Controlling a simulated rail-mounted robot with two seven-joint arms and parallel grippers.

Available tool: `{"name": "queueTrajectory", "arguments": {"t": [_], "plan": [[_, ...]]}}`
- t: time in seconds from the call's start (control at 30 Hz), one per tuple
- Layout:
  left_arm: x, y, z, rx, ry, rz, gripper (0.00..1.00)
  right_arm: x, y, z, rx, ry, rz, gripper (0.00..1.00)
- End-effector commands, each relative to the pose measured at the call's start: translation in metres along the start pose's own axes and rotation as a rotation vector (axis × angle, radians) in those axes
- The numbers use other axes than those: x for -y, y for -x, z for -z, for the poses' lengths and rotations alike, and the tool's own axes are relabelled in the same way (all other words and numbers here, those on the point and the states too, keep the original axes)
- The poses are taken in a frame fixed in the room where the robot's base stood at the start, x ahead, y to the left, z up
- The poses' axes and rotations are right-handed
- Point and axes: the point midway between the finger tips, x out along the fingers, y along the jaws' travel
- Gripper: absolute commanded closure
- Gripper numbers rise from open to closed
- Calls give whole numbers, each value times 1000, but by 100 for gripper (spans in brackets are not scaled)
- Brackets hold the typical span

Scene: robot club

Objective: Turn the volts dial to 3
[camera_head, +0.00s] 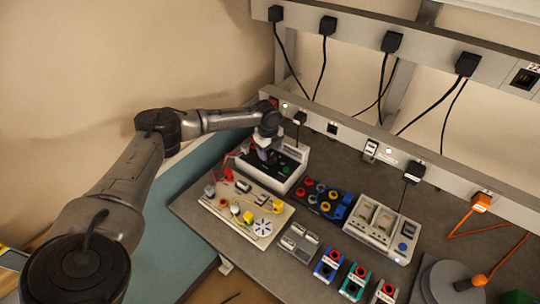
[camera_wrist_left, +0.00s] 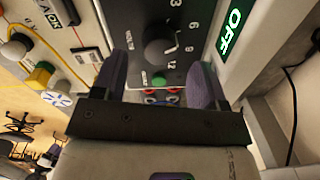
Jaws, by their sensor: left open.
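The power unit with a dark front panel (camera_head: 288,164) stands at the back left of the bench, under my left gripper (camera_head: 266,146). In the left wrist view its round black dial (camera_wrist_left: 160,48) has white numbers around it, including 3, 6 and 9. A pale mark on the knob points roughly toward the right. My left gripper (camera_wrist_left: 160,72) is open, with one finger at each side of the dial. I cannot tell whether the fingers touch it. A green display (camera_wrist_left: 234,24) reads OFF. In the head view my gripper hides part of the panel. My right gripper is not in view.
A cream circuit board (camera_head: 238,222) with wires and a fan lies just in front of the unit. Coloured jacks (camera_head: 325,197), a meter box (camera_head: 382,228) and several small terminal blocks (camera_head: 328,265) stand to the right. A wall rail with plugs (camera_head: 380,143) runs behind.

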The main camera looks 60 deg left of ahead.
Motion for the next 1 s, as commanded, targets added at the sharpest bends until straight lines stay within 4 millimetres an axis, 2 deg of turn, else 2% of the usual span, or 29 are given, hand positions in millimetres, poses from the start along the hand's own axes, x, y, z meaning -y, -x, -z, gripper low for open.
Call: {"name": "queueTrajectory", "arguments": {"t": [0.1,0.3,0.7,0.77,1.0], "plan": [[0,-16,0,1,1,-2,34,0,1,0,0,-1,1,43],[-1,-31,0,1,0,-2,34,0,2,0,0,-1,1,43],[0,-36,0,1,0,-1,34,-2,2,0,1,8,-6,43],[0,-36,0,1,0,-1,38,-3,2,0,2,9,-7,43],[0,-36,0,1,0,-1,61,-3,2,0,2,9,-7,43]]}}
